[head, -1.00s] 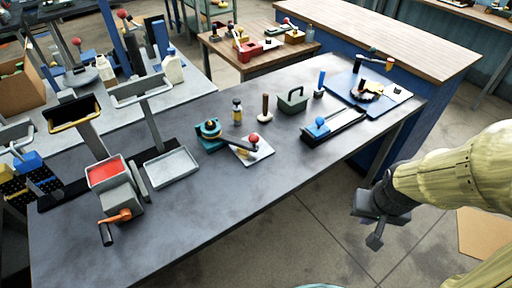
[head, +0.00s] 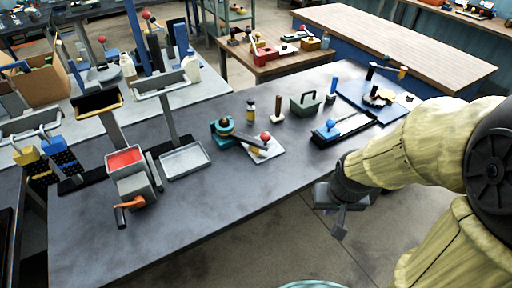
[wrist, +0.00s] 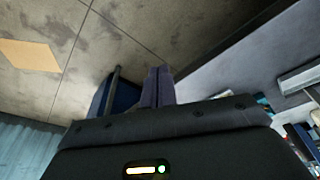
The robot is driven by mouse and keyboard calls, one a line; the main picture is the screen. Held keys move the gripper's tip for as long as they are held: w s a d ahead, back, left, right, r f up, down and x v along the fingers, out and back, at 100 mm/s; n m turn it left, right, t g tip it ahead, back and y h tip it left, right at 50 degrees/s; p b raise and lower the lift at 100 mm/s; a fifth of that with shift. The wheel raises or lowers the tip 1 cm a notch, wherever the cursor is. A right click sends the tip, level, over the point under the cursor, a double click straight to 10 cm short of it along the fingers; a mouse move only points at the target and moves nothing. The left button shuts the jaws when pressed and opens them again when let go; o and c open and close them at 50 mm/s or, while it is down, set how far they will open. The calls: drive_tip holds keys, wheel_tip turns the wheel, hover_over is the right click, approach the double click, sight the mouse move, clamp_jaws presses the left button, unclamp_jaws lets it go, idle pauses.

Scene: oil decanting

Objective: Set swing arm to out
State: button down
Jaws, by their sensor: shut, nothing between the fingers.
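What looks like the swing arm (head: 246,138) is a dark bar on a round teal base (head: 220,130) in the middle of the grey table. It reaches right, over a white plate (head: 265,151), and a red ball knob (head: 265,136) shows near its end. My gripper (head: 339,229) is shut and empty. It hangs beyond the table's front edge, to the right of and nearer than the swing arm, touching nothing. In the wrist view my fingers (wrist: 157,86) are together above the floor; the swing arm cannot be made out there.
A blue slide fixture (head: 342,129), a green handled block (head: 305,103) and a wooden peg (head: 277,112) stand right of the swing arm. A grey tray (head: 185,160) and a red-topped box with orange crank (head: 130,175) stand left. The table's front middle is clear.

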idle(0.3)
drive_tip(key=w+a+f+n+t+y+b, duration=0.1)
drive_tip(key=w+f+n+t+b, duration=0.2)
drive_tip(key=w+n+b, duration=0.2)
drive_tip(key=w+a+f+n+t+b, duration=0.1)
drive_tip(key=w+f+n+t+b, duration=0.15)
drive_tip(key=w+n+b, duration=0.2)
drive_tip(key=w+a+r+n+t+y+b, duration=0.2)
drive_tip(key=w+a+n+t+y+b, duration=0.2)
drive_tip(key=a+n+b, duration=0.5)
drive_tip(key=n+t+y+b, duration=0.1)
drive_tip(key=n+t+y, duration=0.1)
drive_tip(key=n+y, duration=0.1)
drive_tip(key=shift+w+a+n+y, duration=0.3)
drive_tip(key=shift+a+n, duration=0.05)
drive_tip(key=shift+n, duration=0.3)
drive_tip(key=shift+w+a, duration=0.1)
